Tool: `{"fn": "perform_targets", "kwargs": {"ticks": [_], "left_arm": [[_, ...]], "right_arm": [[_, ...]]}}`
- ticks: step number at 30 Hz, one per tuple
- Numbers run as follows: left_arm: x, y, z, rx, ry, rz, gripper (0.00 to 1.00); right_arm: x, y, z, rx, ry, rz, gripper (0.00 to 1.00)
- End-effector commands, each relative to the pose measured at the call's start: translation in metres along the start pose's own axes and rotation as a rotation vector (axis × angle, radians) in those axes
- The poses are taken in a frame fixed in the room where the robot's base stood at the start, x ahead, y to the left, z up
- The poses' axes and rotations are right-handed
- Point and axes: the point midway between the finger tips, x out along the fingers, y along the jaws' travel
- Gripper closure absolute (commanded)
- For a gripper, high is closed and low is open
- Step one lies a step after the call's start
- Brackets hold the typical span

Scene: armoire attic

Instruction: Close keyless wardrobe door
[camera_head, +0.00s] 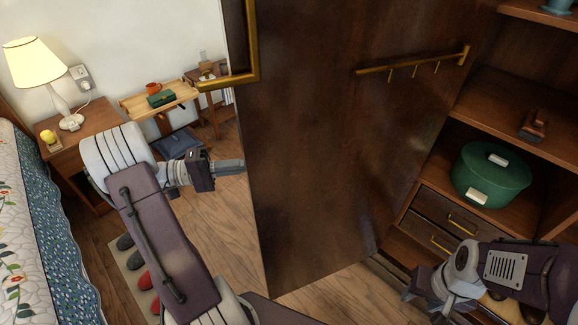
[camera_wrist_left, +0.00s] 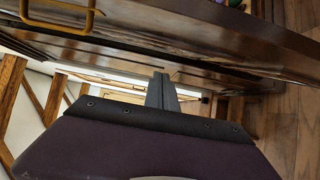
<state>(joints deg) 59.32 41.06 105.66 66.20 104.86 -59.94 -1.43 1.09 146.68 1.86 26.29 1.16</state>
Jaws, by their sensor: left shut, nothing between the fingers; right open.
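The wardrobe door (camera_head: 330,150) is a tall dark brown panel standing open across the middle of the head view. A brass rail with small hooks (camera_head: 415,62) is on the face toward me. My left gripper (camera_head: 232,166) is shut and empty beside the door's free left edge; whether it touches cannot be told. In the left wrist view its closed fingers (camera_wrist_left: 162,92) point toward a dark wooden surface (camera_wrist_left: 200,35). My right gripper (camera_head: 412,294) is open and empty, low at the right before the wardrobe drawers. The door's far face is mostly hidden.
A bed (camera_head: 35,220), a nightstand with a lamp (camera_head: 35,65), and slippers (camera_head: 135,262) are at left. Wooden floor shows beside the door.

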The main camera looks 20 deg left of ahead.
Motion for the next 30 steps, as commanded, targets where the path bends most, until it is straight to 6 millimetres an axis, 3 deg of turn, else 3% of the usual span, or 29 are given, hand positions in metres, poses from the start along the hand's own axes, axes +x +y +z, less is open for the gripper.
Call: {"fn": "perform_targets", "kwargs": {"ticks": [5,16,22,30], "left_arm": [[0.023,-0.001,0.001,-0.001,-0.005,0.0,1.0],[0.103,-0.001,0.001,-0.001,-0.005,0.0,1.0],[0.107,-0.001,0.03,-0.002,0.0,-0.001,1.0],[0.109,0.0,0.039,-0.001,0.0,-0.001,1.0]], "right_arm": [[0.004,0.0,0.001,0.0,0.0,0.0,0.55],[0.014,0.0,0.002,0.0,0.0,0.0,0.55],[0.019,0.0,0.002,0.0,0.0,0.0,0.55],[0.02,0.0,0.002,0.0,0.0,0.0,0.55]]}}
